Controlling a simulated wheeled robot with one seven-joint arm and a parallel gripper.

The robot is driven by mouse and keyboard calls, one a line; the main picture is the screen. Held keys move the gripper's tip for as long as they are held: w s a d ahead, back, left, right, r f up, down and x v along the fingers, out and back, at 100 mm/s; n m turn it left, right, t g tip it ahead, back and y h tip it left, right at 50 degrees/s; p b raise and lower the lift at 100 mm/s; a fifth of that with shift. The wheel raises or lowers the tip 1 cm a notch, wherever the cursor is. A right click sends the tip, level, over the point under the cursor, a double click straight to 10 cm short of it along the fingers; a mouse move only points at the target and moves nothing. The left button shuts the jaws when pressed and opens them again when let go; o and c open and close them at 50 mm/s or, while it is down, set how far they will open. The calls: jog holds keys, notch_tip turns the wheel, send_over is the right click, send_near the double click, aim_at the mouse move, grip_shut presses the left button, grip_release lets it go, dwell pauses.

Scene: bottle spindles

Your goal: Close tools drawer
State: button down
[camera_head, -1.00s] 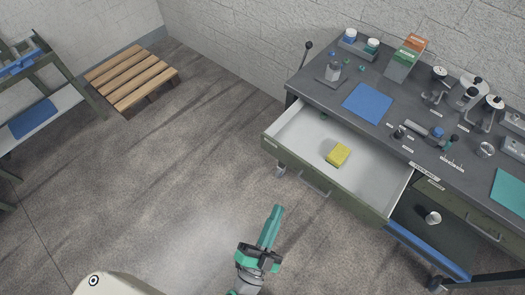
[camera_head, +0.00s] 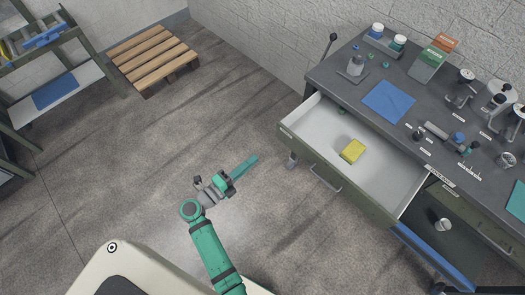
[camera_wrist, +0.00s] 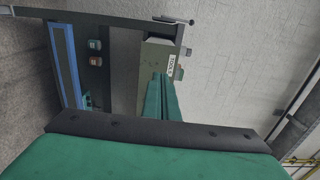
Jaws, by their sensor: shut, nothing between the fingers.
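The tools drawer (camera_head: 325,168) is pulled well out from the bench, with a green front, a bar handle (camera_head: 325,180) and a pale inside. A yellow block (camera_head: 352,151) lies in it. In the wrist view a grey-green panel (camera_wrist: 155,58) bears a white label (camera_wrist: 171,65) that reads TOOLS. My gripper (camera_head: 252,160) is shut and empty, its long teal fingers side by side. It is over the floor to the left of the drawer front, apart from it. In the wrist view the fingers (camera_wrist: 162,95) point toward the labelled panel.
The dark workbench (camera_head: 420,90) holds a blue mat (camera_head: 388,101), bottles and several small tools. Right of the drawer is a dark compartment with a round metal object (camera_head: 443,225) and a blue bar (camera_head: 425,250). A wooden pallet (camera_head: 150,55) and a shelf stand left. Floor between is clear.

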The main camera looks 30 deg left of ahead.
aim_at(283, 135)
jog(key=x, duration=1.3)
jog(key=shift+d, duration=0.1)
jog(key=shift+w, duration=0.1)
